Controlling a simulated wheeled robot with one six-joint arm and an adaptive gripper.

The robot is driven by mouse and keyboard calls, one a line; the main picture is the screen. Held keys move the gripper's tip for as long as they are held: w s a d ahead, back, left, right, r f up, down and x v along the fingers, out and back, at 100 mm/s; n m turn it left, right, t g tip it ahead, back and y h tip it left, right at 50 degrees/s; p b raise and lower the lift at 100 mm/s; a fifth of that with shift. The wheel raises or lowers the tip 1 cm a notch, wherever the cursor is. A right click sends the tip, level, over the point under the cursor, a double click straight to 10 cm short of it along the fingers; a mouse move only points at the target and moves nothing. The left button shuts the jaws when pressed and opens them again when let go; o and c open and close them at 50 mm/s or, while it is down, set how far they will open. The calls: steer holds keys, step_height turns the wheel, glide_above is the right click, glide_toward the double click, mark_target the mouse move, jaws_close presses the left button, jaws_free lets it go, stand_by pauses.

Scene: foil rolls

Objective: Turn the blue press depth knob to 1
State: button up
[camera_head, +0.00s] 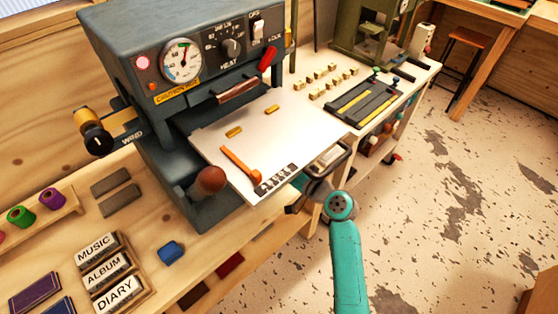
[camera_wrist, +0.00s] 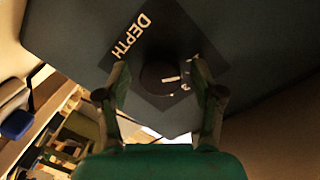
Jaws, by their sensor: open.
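The blue-grey press (camera_head: 180,100) stands on the wooden bench in the head view. In the wrist view, a dark round depth knob (camera_wrist: 158,76) sits on a dark diamond-shaped plate lettered DEPTH (camera_wrist: 130,36). A pale mark shows on the knob, but I cannot read its setting. My gripper (camera_wrist: 162,72) is open, with one finger on each side of the knob; I cannot tell whether either finger touches it. In the head view the depth knob is hidden, and my gripper is partly hidden by the press's pale plate (camera_head: 310,125).
An orange-handled tool (camera_head: 240,163) rests on the plate. A green press (camera_head: 370,30) stands behind. The floor at right (camera_head: 450,200) is clear.

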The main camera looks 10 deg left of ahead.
steer(key=v, duration=1.2)
steer(key=shift+f, duration=0.1)
steer(key=s+d+f+m+t+h, duration=0.25)
steer(key=s+d+f+h, duration=0.35)
steer(key=s+f, duration=0.45)
steer(key=s+d+f+m+h, duration=0.1)
steer(key=s+d+h, duration=0.25)
steer(key=s, duration=0.45)
steer(key=s+d+f+m+h, duration=0.1)
steer(key=s+d+f+h, duration=0.1)
steer(key=s+d, duration=0.45)
steer(key=s+r+n+t+h, duration=0.1)
steer(key=s+r, duration=0.5)
steer(key=s, duration=0.2)
steer(key=s+d+r+n+t, duration=0.1)
steer(key=s+r+n, duration=0.1)
steer(key=s+r, duration=0.4)
steer(key=s, duration=0.3)
steer(key=shift+s+d+h, duration=0.2)
steer(key=shift+s+h, duration=0.1)
steer(key=shift+h, duration=0.05)
